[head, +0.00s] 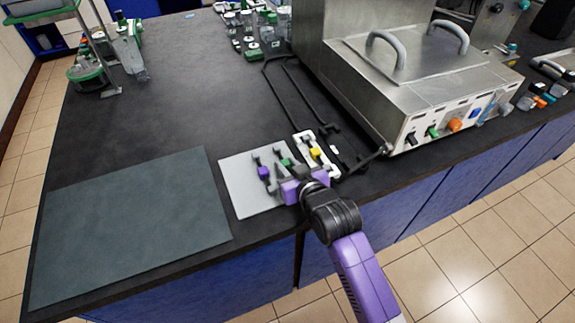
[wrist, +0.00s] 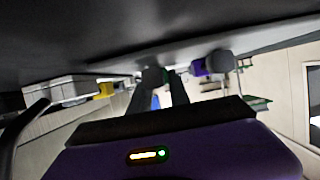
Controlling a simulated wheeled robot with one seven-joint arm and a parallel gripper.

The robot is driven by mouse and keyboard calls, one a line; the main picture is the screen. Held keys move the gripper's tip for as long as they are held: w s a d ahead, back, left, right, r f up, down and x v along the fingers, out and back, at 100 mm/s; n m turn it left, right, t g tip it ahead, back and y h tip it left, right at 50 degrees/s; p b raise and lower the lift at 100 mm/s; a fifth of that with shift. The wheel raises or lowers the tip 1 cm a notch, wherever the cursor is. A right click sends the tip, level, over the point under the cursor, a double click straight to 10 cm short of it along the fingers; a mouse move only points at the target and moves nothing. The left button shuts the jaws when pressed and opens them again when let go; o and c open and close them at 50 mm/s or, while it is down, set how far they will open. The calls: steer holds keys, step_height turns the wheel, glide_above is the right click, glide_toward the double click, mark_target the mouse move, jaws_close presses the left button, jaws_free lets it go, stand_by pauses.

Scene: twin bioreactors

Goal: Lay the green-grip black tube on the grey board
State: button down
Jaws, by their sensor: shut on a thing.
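The light grey board (head: 240,192) lies on the dark bench near its front edge. My gripper (head: 285,172) is over the board's right part, shut on the green-grip black tube (head: 287,162). The tube is partly hidden by the fingers, and I cannot tell whether it touches the board. In the wrist view, my fingers (wrist: 165,85) are close together with a bit of the green grip (wrist: 167,77) showing between them. A purple-grip black tube (head: 264,172) is on the board, left of my gripper; its purple grip also shows in the wrist view (wrist: 198,67).
A white holder (head: 324,165) with a yellow-grip piece (head: 315,152) stands just right of the board. A dark mat (head: 135,225) covers the bench to the left. A steel unit (head: 420,85) and black tubing (head: 300,90) lie behind to the right. Bench behind the board is clear.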

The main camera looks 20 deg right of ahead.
steer(key=c, duration=1.2)
jaws_free()
steer(key=shift+f, duration=0.1)
steer(key=shift+c, duration=0.2)
steer(key=shift+s+r, duration=0.2)
steer(key=shift+r, duration=0.05)
steer(key=v, duration=1.1)
steer(key=shift+s+r, duration=0.2)
steer(key=shift+s, duration=0.05)
